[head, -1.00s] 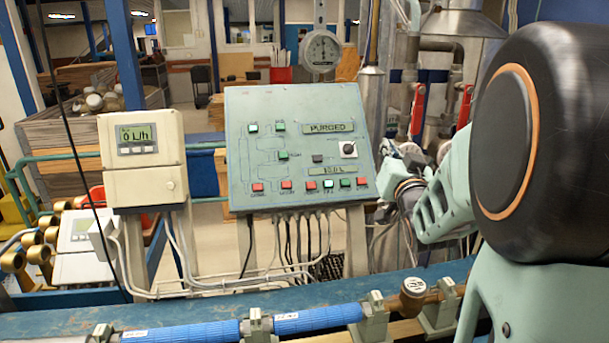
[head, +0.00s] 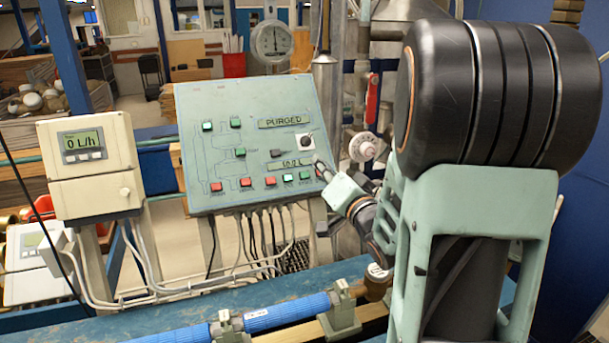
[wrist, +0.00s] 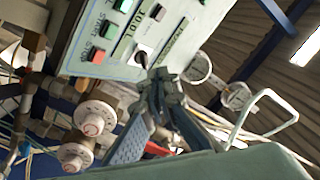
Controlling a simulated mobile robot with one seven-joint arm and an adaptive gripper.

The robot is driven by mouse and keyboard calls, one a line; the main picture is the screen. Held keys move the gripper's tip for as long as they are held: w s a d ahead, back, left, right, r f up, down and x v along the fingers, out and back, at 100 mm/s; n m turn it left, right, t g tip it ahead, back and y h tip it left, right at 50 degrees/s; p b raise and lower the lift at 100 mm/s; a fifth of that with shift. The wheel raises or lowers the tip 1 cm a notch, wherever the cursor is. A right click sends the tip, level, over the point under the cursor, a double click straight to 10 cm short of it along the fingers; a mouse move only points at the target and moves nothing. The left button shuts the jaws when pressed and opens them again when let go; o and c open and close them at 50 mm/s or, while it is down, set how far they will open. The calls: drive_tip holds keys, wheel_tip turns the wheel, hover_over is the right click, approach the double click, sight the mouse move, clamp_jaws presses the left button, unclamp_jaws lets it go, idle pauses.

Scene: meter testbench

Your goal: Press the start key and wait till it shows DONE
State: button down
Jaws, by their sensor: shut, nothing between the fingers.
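The grey-green control panel (head: 225,120) stands on the bench, tilted back. Its upper display (head: 284,120) reads PURGED and its lower display (head: 298,162) seems to read 10.0 L. My gripper (head: 321,162) is shut and empty at the panel's lower right corner, overlapping the row's right end. In the wrist view my gripper (wrist: 160,76) shows its fingers together beside the panel's edge; contact cannot be told.
A white flow meter box (head: 85,165) reading 0 L/h stands left of the panel. Cables hang below the panel. A blue pipe (head: 270,316) runs along the bench front. Pipes and a round white dial or wheel (head: 366,147) stand close behind my gripper.

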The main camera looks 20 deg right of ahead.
sight(305, 175)
drive_tip(key=shift+w+f+b, duration=1.1)
drive_tip(key=shift+w+f, duration=0.4)
drive_tip(key=shift+w, duration=0.15)
drive_tip(key=shift+w+f+b, duration=1.05)
drive_tip(key=shift+w+f, duration=0.4)
drive_tip(key=shift+w, duration=0.2)
drive_tip(key=shift+f, duration=0.15)
drive_tip(key=shift+w+f+b, duration=0.15)
drive_tip(key=shift+w+b, duration=0.15)
drive_tip(key=shift+b, duration=0.3)
drive_tip(key=shift+w+f+b, duration=0.25)
drive_tip(key=shift+w+b, duration=0.05)
drive_tip(key=shift+b, duration=0.05)
drive_tip(key=shift+s, duration=0.1)
drive_tip(key=shift+s+r, duration=0.5)
drive_tip(key=shift+r, duration=0.05)
